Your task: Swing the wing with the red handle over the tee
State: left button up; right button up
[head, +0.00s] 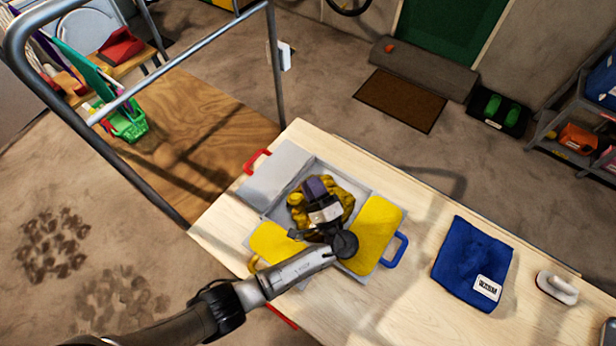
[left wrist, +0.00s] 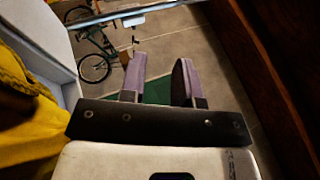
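The folding board lies on the pale wooden table. Its wing with the red handle (head: 275,178) is a bare grey panel lying out flat at the board's upper left; the red handle (head: 257,161) is at its outer edge. The yellow tee (head: 375,232) shows as flat yellow areas at right and lower left, with bunched yellow cloth in the middle; it also shows in the left wrist view (left wrist: 30,110). My left gripper (head: 320,200) is above the board's middle, hiding part of the tee. Its fingers stand apart and empty (left wrist: 162,80). My right gripper is out of view.
A blue handle (head: 396,250) is at the board's right and a yellow handle (head: 254,263) at lower left. A blue folded cloth (head: 470,262) and a white-topped object (head: 557,288) lie further right. A metal rail frame (head: 275,60) stands beyond the table's left end.

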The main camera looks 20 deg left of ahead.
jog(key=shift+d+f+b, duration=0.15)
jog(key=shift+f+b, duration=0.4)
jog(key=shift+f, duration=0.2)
pick_arm(q)
jog(key=s+d, duration=0.7)
jog(key=d, duration=0.2)
jog(key=shift+s, duration=0.4)
jog(key=shift+d, duration=0.1)
